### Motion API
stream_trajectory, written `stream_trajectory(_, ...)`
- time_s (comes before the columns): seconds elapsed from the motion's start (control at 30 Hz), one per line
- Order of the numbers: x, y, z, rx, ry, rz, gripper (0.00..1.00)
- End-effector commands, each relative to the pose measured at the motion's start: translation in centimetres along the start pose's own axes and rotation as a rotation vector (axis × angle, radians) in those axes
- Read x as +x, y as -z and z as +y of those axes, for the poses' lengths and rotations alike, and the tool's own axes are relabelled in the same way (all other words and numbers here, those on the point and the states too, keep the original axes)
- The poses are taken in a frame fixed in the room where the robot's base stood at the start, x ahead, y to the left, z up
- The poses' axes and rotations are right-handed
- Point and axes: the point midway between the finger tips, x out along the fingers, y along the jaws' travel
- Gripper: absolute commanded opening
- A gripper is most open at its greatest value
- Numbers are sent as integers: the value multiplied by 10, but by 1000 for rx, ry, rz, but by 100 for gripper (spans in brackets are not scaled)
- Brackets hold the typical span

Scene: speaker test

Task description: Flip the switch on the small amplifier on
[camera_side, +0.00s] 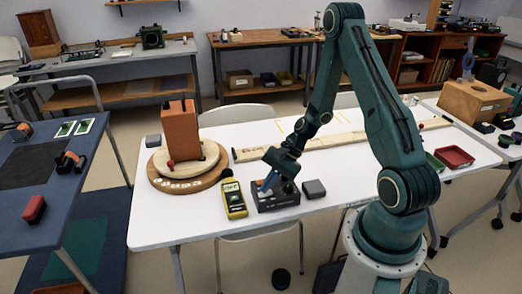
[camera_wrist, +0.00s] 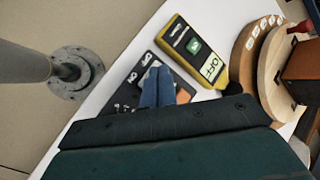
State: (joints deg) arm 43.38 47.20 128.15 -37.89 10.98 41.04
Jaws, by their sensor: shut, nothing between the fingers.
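The small amplifier (camera_side: 280,204) is a low black box near the front edge of the white table. In the wrist view its dark top (camera_wrist: 127,93) carries white lettering, only partly readable, and an orange patch shows beside the fingers. My gripper (camera_side: 265,188) points down over the amplifier's left part. Its blue fingertips (camera_wrist: 157,70) are together with nothing between them, close over the panel. I cannot tell whether they touch it. The fingers hide part of the panel, and I cannot make out the switch or its position.
A yellow meter (camera_side: 234,199) with a patch reading "OFF" lies just left of the amplifier. A small grey box (camera_side: 314,189) sits to its right. An orange-brown block (camera_side: 180,130) stands on a round wooden base (camera_side: 165,185) farther left. A long wooden board (camera_side: 340,144) lies behind.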

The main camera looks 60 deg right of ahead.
Motion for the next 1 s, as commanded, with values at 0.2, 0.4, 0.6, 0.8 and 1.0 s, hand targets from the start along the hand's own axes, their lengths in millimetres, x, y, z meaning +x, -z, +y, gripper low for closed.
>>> stream_trajectory(0.2, 1, 1, 1, 0, 0, 1, 0)
stream_trajectory(0.4, 3, 2, 2, 1, -1, 2, 0)
stream_trajectory(0.6, 5, 4, 4, 2, -3, 4, 0)
stream_trajectory(0.8, 6, 5, 4, 1, -3, 5, 0)
stream_trajectory(1.0, 8, 6, 5, -1, -4, 6, 0)
